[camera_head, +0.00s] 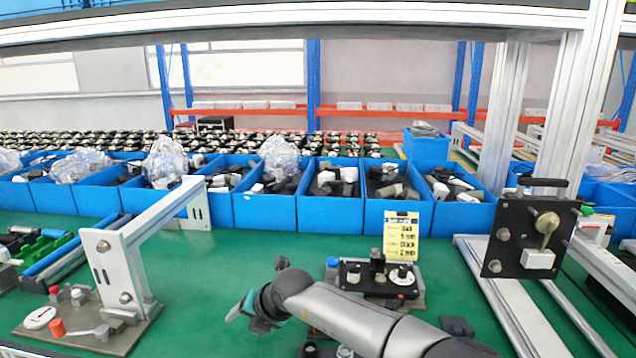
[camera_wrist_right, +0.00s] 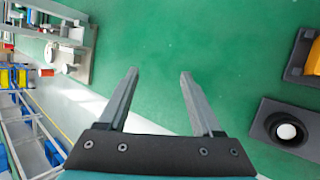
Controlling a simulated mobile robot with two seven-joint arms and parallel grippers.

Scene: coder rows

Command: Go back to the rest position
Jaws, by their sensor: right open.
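My right gripper (camera_head: 248,310) is over the green table in the head view, at the end of the grey arm that comes in from the bottom right. In the right wrist view my right gripper (camera_wrist_right: 158,72) has its two fingers apart, with only bare green surface between them. It is empty and touches nothing that I can see. My left gripper is not in the head view.
A black fixture with knobs (camera_head: 378,280) and a yellow label card (camera_head: 400,236) stand just behind my right arm. A metal bracket fixture (camera_head: 125,265) is at left, a black panel (camera_head: 522,240) at right. Blue bins (camera_head: 265,212) line the back. Green table (camera_head: 270,250) is clear between.

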